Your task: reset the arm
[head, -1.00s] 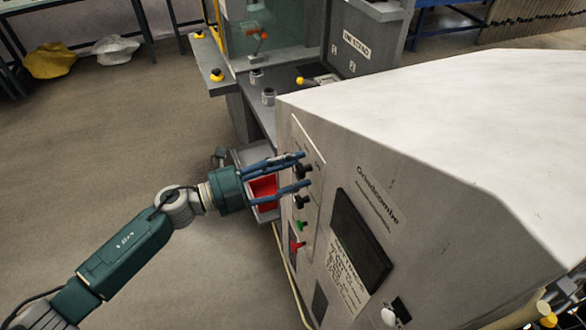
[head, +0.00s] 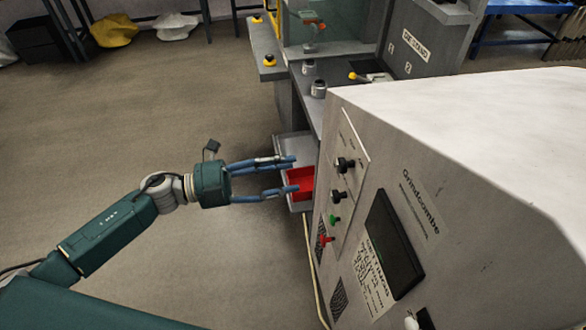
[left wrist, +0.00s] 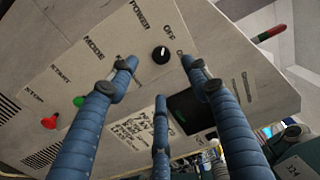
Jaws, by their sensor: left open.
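My left gripper (head: 292,175) has blue fingers spread apart and empty. In the head view it is left of the grey machine's control panel (head: 348,188), in front of the red bin, clear of the knobs. The panel carries an upper black knob (head: 343,164), a lower black knob (head: 338,196), a green button (head: 334,219) and a red button (head: 326,239). In the left wrist view the fingers (left wrist: 160,78) frame the power knob (left wrist: 161,54); the green button (left wrist: 78,101) and red button (left wrist: 49,121) show at left. My right gripper is out of view.
The large machine (head: 470,130) fills the right side. A red bin (head: 302,181) lies behind the fingers. A grey workstation (head: 290,110) with yellow-topped buttons and small jars stands beyond. The floor (head: 150,110) at left is open.

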